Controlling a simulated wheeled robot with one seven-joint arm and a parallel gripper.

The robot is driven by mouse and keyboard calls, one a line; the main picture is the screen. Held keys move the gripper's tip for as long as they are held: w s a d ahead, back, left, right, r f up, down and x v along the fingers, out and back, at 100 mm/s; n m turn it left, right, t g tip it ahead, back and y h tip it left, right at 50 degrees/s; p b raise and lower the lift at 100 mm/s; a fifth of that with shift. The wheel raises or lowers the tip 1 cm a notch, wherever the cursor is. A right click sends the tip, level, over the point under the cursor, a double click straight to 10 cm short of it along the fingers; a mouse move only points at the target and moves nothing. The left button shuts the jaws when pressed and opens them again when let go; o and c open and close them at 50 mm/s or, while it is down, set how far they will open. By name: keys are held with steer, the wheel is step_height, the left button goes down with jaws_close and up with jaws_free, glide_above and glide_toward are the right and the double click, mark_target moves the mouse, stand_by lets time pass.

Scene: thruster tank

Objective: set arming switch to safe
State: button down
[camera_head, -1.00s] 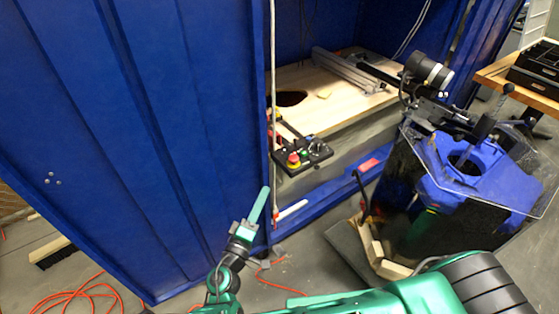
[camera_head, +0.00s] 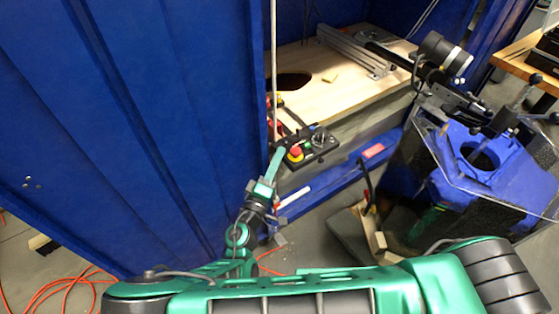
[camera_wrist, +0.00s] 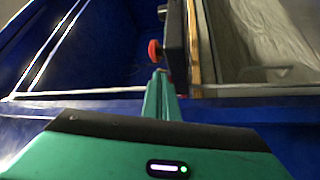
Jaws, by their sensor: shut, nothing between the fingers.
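A black control box (camera_head: 312,147) sits at the near edge of the wooden bench inside the blue enclosure. It carries a red mushroom button (camera_head: 295,153) on a yellow base, a small green button and a dark knob (camera_head: 319,131). Which control is the arming switch I cannot tell. My gripper (camera_head: 279,152) is shut and empty, its green fingers pointing up just left of the box. In the wrist view, the closed fingertips (camera_wrist: 160,74) lie just below the red button (camera_wrist: 154,51), and the box (camera_wrist: 175,45) shows edge-on. Whether they touch it is unclear.
The blue enclosure wall (camera_head: 150,110) stands close on the left. A white vertical cord (camera_head: 274,60) hangs at the opening. A blue and black machine (camera_head: 470,170) with a clear plate stands at right. An orange cable (camera_head: 60,295) lies on the floor.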

steer(key=shift+x, duration=0.9)
steer(key=shift+d, duration=0.1)
steer(key=shift+w+r+n+g, duration=0.1)
steer(key=shift+r+n+g, duration=0.1)
steer(key=shift+n+g, duration=0.3)
steer(key=shift+r+n+y, duration=0.1)
steer(key=shift+n+y, duration=0.3)
steer(key=shift+n, duration=0.1)
steer(key=shift+w+a+r+n+g, duration=0.1)
steer(key=shift+w+r+n+g, duration=0.05)
steer(key=shift+n+g, duration=0.25)
steer(key=shift+w+a+r+n+g, duration=0.15)
steer(key=shift+n+g, duration=0.15)
steer(key=shift+n, duration=0.2)
steer(key=r+v, duration=0.2)
steer(key=v, duration=1.1)
steer(key=shift+s+a+r, duration=0.15)
steer(key=shift+s+r, duration=0.05)
steer(key=shift+s, duration=0.15)
steer(key=shift+w, duration=0.1)
